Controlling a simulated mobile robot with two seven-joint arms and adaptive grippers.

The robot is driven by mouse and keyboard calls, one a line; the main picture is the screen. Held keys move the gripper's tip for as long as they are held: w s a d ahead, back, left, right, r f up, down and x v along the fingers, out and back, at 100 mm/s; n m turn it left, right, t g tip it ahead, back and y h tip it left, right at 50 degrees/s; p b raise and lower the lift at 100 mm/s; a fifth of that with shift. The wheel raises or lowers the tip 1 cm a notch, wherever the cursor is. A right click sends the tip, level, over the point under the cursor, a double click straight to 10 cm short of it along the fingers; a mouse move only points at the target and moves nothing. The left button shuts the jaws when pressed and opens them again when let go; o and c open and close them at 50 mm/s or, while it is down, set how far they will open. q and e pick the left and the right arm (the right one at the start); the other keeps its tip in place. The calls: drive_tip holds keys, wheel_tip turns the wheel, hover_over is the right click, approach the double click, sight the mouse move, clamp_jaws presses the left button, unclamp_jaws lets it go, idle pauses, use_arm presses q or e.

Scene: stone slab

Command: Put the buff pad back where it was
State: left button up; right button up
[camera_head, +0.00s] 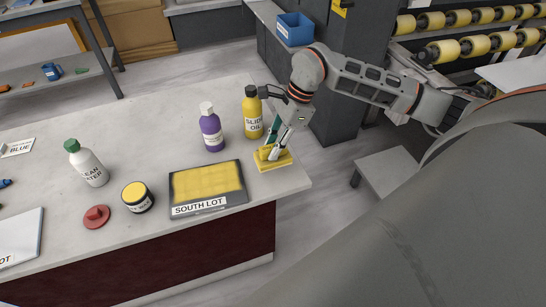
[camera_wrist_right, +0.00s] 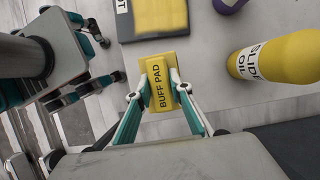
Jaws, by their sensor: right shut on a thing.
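The buff pad (camera_head: 273,162) is a yellow block at the right end of the stone slab, just right of the South Lot tray (camera_head: 209,208). Its "BUFF PAD" label shows in the right wrist view (camera_wrist_right: 161,95). My right gripper (camera_head: 271,154) is shut on the pad, one finger on each side. I cannot tell whether the pad touches the slab. The tray is dark and holds a yellow layer of blocks. In the right wrist view, my left gripper (camera_wrist_right: 108,58) is at the left, beyond the slab's edge, its fingers apart and empty.
A yellow slide oil bottle (camera_head: 252,115) stands close behind the right gripper. A purple bottle (camera_head: 211,130), a white bottle (camera_head: 90,166), a dark jar (camera_head: 138,198) and a red knob-like piece (camera_head: 96,216) stand farther left. The slab's right edge is near the pad.

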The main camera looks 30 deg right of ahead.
drive_tip(key=shift+f, duration=2.25)
drive_tip(key=shift+f, duration=0.1)
drive_tip(key=shift+f, duration=0.1)
drive_tip(key=o, duration=1)
drive_tip(key=v, duration=0.8)
drive_tip(key=shift+a, duration=0.15)
